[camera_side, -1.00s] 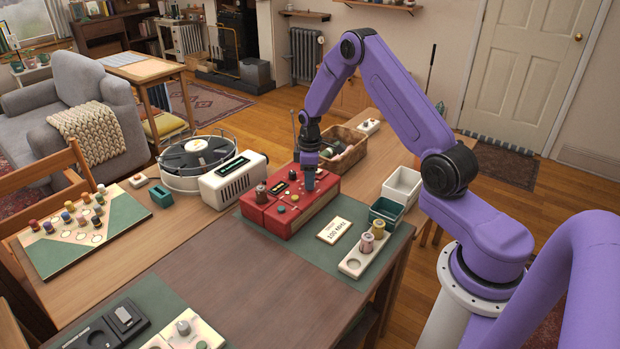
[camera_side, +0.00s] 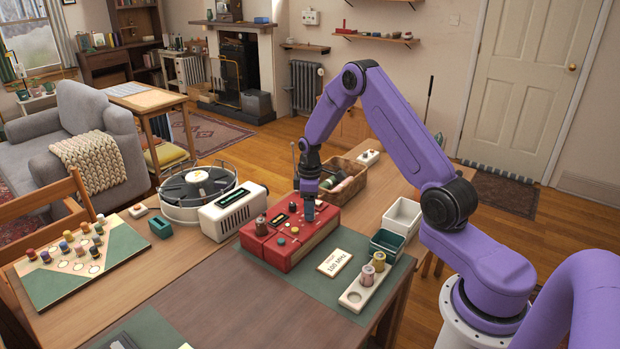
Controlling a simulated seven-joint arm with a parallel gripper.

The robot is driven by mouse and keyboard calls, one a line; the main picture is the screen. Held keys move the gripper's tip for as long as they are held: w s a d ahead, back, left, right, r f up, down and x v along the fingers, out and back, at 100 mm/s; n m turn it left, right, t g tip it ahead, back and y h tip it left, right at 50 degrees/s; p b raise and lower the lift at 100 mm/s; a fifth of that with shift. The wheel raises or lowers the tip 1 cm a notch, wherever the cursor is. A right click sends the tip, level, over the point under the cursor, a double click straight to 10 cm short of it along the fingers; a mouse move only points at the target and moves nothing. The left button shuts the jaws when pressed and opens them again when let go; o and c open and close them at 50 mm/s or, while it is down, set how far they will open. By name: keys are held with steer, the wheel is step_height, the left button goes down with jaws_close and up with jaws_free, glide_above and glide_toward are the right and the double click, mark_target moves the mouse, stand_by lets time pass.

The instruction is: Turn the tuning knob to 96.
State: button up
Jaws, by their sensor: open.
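A red radio-like box (camera_side: 282,258) stands on a green mat near the middle of the table. Its top carries a brown upright knob (camera_side: 261,227) at the left, a dark display (camera_side: 281,218) and small coloured buttons. My gripper (camera_side: 308,210) points down over the right part of the box top, close to its surface. The jaws are open; what is between or under them is hidden, and I cannot tell whether they touch a knob. A cream card (camera_side: 334,263) lies on the mat in front of the box; its lettering is too small to read surely.
A white device (camera_side: 234,212) with a display and a round turntable-like unit (camera_side: 190,210) stand left of the box. A basket (camera_side: 345,190) is behind; white (camera_side: 402,216) and green (camera_side: 386,245) bins and a spool rack (camera_side: 356,296) are right.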

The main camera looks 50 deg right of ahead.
step_height(320, 180, up, 16)
stand_by(0.4)
steer(key=s+a+r+n, duration=0.1)
steer(key=s+a+r, duration=0.1)
steer(key=s+a, duration=0.6)
steer(key=s+a+r+n, duration=0.2)
steer(key=s+a, duration=0.2)
steer(key=a, duration=0.7)
steer(key=s+a+f+n, duration=0.1)
steer(key=s+a+n, duration=0.1)
steer(key=s, duration=2.1)
steer(key=shift+a+n, duration=0.4)
steer(key=shift+s, duration=0.1)
